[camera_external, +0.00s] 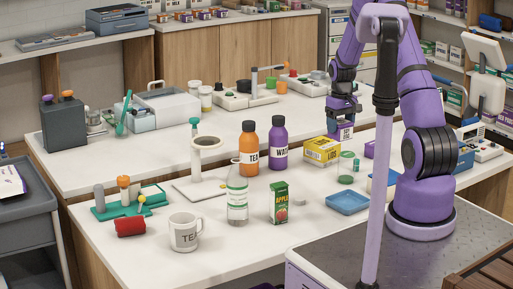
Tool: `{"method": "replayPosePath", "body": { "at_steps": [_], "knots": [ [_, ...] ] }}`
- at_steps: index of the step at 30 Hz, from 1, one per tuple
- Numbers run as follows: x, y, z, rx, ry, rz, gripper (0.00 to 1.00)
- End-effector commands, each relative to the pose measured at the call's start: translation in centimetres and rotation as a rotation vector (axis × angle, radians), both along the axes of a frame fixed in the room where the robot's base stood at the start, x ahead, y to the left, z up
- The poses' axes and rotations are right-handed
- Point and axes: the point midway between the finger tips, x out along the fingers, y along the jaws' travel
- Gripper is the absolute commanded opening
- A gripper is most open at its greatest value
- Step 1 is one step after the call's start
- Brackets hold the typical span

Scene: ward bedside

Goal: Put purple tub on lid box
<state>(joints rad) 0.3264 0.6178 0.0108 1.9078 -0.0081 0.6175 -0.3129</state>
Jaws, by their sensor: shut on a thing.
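The lid box (321,151) is a yellow carton marked "LIDS" standing on the white counter, right of the purple bottle. My gripper (343,126) is shut on a small purple tub (346,134) with a pale label. In the picture the tub appears just above and to the right of the lid box; the gap between them is hard to judge. The fingers hide the tub's upper part.
A purple bottle (279,145) and an orange bottle (249,150) stand left of the lid box. Some counter around the tray is bare.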

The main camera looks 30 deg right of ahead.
Motion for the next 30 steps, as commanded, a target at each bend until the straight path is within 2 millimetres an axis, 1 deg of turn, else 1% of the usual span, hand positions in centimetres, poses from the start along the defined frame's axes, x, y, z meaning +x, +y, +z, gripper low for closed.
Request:
{"method": "replayPosePath", "body": {
  "at_steps": [1,3,5,8,11,18,24,27,30],
  "knots": [
    [-0.1,-0.1,-0.9,0.000,0.003,-0.001,0.39],
    [0.0,-0.1,-1.6,0.000,0.001,-0.001,0.39],
    [0.0,-0.1,-2.1,0.000,0.000,-0.001,0.39],
    [0.8,-0.3,-2.5,-0.001,-0.001,-0.001,0.39],
    [2.5,-0.9,-2.7,-0.001,-0.002,-0.001,0.39],
    [7.8,-2.6,-3.2,-0.002,-0.003,-0.001,0.39],
    [12.0,-3.9,-3.6,-0.001,-0.003,-0.001,0.39],
    [13.4,-4.4,-3.7,-0.001,-0.002,-0.001,0.39],
    [14.3,-4.6,-3.8,-0.001,-0.001,-0.001,0.39]
  ]
}}
